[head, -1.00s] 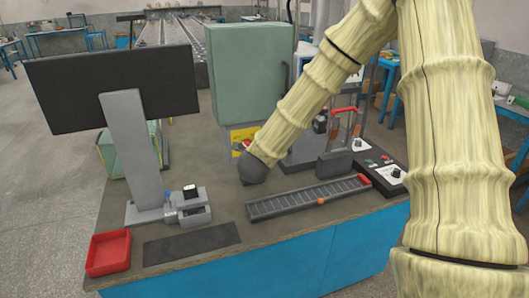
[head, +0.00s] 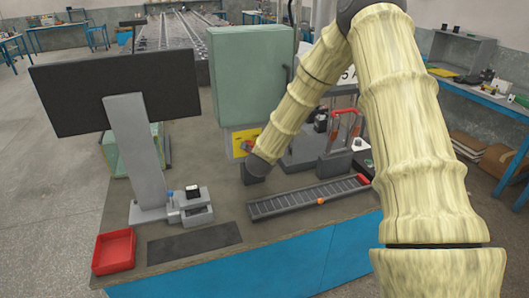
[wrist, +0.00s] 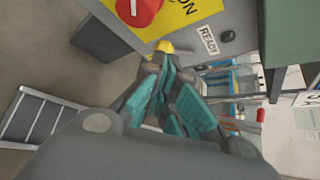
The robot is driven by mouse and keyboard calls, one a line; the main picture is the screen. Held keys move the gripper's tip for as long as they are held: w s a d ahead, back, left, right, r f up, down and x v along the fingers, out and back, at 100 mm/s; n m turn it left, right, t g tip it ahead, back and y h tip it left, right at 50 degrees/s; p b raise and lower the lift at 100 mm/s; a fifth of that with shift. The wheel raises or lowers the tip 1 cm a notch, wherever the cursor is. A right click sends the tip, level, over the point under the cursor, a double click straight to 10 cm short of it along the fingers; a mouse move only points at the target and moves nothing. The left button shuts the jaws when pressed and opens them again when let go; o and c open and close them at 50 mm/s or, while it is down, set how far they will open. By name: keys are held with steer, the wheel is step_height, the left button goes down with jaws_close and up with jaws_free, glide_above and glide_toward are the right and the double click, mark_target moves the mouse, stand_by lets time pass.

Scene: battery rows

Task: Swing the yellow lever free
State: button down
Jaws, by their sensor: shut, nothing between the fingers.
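A small yellow piece (wrist: 165,47), which looks like the lever's end, shows in the wrist view at the edge of a grey box, just beyond my fingers. Most of it is hidden, and I cannot tell whether my fingers touch it. My gripper (wrist: 168,82) has teal finger pads and is shut and empty, close beside the box's yellow panel. The panel (wrist: 190,12) carries a red knob (wrist: 138,8). In the head view, my dark gripper (head: 253,170) is below the yellow panel (head: 250,134) of the green cabinet; the lever cannot be made out there.
A green cabinet (head: 250,75) stands behind my gripper. A slotted rail (head: 300,199) lies in front on the bench, with a red-handled fixture (head: 340,140) to the right. A monitor (head: 115,90) and red tray (head: 113,252) are at the left.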

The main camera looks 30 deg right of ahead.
steer(key=shift+p+x, duration=0.3)
steer(key=shift+x, duration=0.75)
steer(key=shift+w+a+f+b, duration=0.1)
steer(key=shift+f+b, duration=0.1)
steer(key=shift+b, duration=0.3)
